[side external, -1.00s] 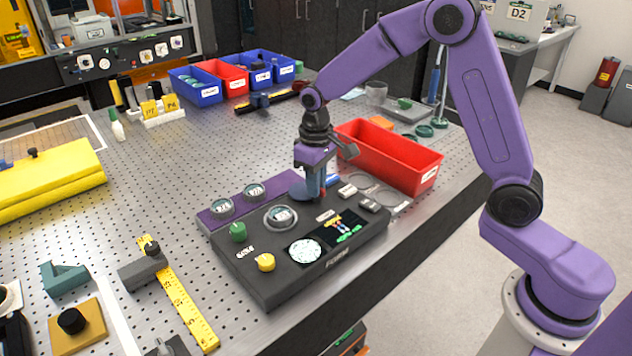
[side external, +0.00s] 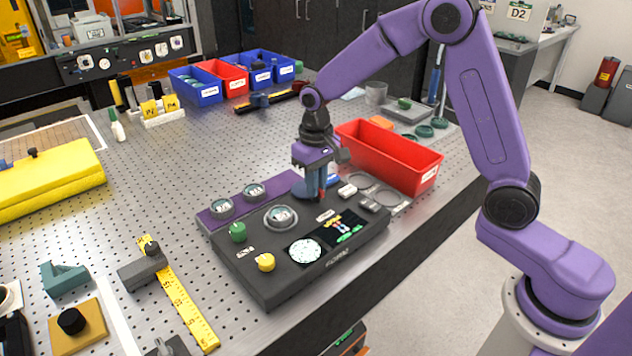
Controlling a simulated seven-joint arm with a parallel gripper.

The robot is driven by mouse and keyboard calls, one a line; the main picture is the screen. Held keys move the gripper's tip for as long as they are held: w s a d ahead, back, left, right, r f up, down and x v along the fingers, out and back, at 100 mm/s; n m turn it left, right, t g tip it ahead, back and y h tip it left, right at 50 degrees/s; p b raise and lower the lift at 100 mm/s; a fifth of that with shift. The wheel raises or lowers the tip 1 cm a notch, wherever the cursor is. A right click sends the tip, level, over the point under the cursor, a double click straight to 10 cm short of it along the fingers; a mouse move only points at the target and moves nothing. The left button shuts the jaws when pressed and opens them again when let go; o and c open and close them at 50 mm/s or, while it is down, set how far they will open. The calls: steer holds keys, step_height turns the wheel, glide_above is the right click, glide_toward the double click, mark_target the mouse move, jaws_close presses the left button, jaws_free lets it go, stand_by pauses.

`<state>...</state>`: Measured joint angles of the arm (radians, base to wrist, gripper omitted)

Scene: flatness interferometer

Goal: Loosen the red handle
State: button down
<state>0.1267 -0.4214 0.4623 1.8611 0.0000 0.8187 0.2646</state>
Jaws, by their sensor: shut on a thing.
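The dark instrument panel (side external: 285,278) lies on the perforated metal table, with a green knob (side external: 238,232), a yellow knob (side external: 266,262), a round fringe display (side external: 305,250) and a small screen. My gripper (side external: 314,197) points down at the panel's back edge, beside the blue round part (side external: 300,186). Its blue-grey fingers are shut on the red handle (side external: 322,190), of which only a narrow red strip shows. The fingers hide the rest of it, so I cannot tell its angle.
A red bin (side external: 395,165) stands close behind and right of my gripper. Blue and red bins (side external: 225,82) are at the back. A yellow ruler (side external: 185,305) lies front left.

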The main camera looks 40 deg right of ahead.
steer(key=c, duration=1.1)
jaws_free()
steer(key=shift+c, duration=0.2)
steer(key=shift+r, duration=0.1)
step_height(320, 180, up, 17)
steer(key=shift+r, duration=0.2)
steer(key=s+a+f+n, duration=0.1)
steer(key=s+f+n, duration=0.15)
steer(key=s, duration=0.45)
steer(key=s+a+f+n, duration=0.1)
steer(key=s+f+n, duration=0.15)
steer(key=s, duration=0.55)
steer(key=s+d+f+n, duration=0.2)
steer(key=s+f+n, duration=0.1)
steer(key=s, duration=0.5)
steer(key=s+d+f+n, duration=0.3)
steer(key=s+n, duration=0.1)
steer(key=s, duration=0.5)
steer(key=shift+d, duration=0.35)
